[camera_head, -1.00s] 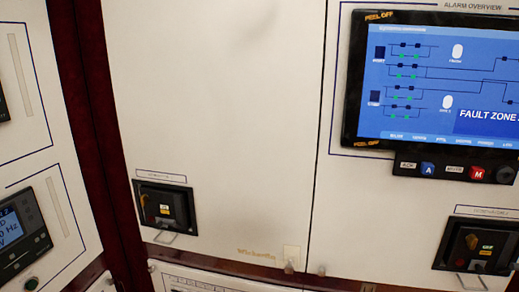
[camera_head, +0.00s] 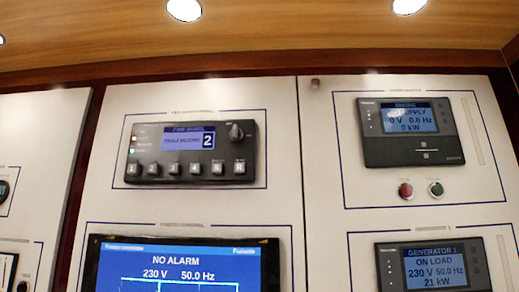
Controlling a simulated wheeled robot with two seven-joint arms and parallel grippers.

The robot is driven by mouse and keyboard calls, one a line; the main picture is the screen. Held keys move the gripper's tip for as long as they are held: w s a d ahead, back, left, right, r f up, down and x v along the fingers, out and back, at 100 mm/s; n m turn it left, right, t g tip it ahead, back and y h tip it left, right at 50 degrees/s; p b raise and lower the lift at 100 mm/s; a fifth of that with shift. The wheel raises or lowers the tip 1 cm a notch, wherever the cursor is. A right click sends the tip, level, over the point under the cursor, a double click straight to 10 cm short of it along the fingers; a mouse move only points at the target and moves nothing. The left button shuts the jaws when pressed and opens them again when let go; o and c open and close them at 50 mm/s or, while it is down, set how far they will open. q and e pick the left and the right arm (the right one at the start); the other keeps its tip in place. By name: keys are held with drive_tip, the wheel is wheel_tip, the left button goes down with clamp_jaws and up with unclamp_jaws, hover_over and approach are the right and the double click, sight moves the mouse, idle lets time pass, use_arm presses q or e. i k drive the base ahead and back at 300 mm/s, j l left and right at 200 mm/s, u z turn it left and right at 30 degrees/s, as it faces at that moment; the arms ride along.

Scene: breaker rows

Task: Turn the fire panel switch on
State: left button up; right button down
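A black control unit (camera_head: 190,152) is on the upper part of the white panel left of centre. It has a small blue display (camera_head: 188,139) with a large "2", a black rotary knob (camera_head: 236,132) at its upper right and a row of several buttons along its bottom. The label above it and the display's header are too blurred to read surely, so I cannot tell whether this is the fire panel. The knob's setting is not clear. Neither of my grippers shows.
Below is a large screen (camera_head: 180,268) reading "NO ALARM". On the right are a "NO SUPPLY" meter (camera_head: 412,131), a red button (camera_head: 405,190), a green button (camera_head: 436,188) and a "GENERATOR 1" meter (camera_head: 434,267). A wooden ceiling (camera_head: 280,28) with round lights is above.

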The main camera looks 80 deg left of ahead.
sight(236, 135)
drive_tip(key=u, duration=2.9)
